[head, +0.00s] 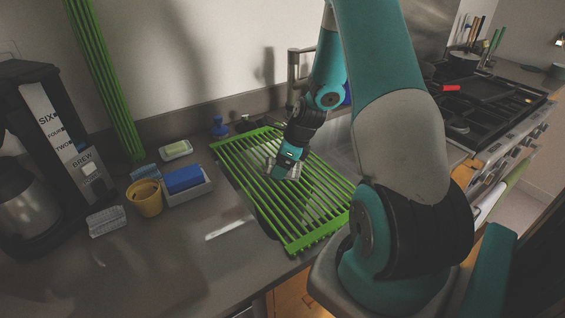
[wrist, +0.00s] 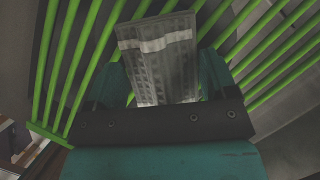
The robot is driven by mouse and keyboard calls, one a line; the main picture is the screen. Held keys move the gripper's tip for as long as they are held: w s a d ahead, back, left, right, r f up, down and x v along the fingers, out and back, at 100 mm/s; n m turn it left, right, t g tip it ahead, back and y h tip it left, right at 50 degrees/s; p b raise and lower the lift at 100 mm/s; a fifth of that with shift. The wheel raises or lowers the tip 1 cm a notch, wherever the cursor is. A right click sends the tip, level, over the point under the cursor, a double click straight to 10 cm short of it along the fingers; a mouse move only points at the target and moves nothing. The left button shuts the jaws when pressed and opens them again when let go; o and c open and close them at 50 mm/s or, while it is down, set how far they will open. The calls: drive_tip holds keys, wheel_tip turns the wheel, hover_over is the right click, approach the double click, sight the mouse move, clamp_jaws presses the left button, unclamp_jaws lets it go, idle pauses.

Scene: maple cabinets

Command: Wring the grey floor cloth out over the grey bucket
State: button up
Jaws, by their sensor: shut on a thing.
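My gripper (head: 287,170) is over the green slatted rack (head: 294,242), pointing down. It is shut on a grey checked piece with a paler band, which looks like the grey floor cloth (wrist: 158,52). In the wrist view the cloth stands out flat between the fingers, with the green slats behind it. In the head view only a small grey bit of the cloth (head: 291,174) shows at the fingertips. I cannot tell whether it touches the rack. No grey bucket shows in either view.
A coffee maker (head: 60,140) stands at the left. Near it are a yellow cup (head: 145,198), a grey-white folded piece (head: 106,221), a blue sponge in a tray (head: 186,181) and a soap dish (head: 175,150). A stove (head: 480,110) is at the right. The front counter is mostly clear.

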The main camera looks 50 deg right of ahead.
drive_tip(key=shift+s, duration=0.1)
wheel_tip(320, 180, up, 8)
drive_tip(key=p, duration=0.7)
drive_tip(key=shift+p, duration=0.3)
idle(0.4)
